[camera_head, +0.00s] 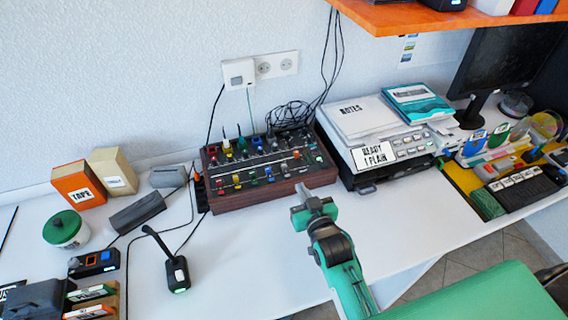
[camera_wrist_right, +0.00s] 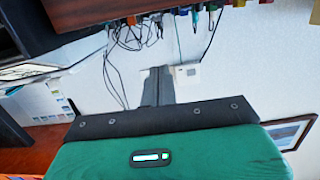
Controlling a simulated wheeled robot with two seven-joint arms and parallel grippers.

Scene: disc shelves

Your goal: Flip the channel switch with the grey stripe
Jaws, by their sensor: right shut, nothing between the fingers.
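The mixer (camera_head: 262,197), a brown wooden box with a dark panel of coloured knobs and switches, stands on the white desk against the wall. Which of its switches bears a grey stripe is too small to tell. My right gripper (camera_head: 302,193) is shut and empty, just in front of the mixer's right front part in the head view. Whether it touches the mixer I cannot tell. In the right wrist view the shut grey fingers (camera_wrist_right: 157,84) point toward the wall, with the mixer's brown side (camera_wrist_right: 100,10) along the top edge. My left gripper is not in view.
A white printer (camera_head: 375,140) with a book and notes on top stands right of the mixer. A small black microphone (camera_head: 175,270), a green-lidded jar (camera_head: 65,229) and an orange tape box (camera_head: 79,187) are at left. The desk (camera_head: 250,250) is clear in front of the mixer.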

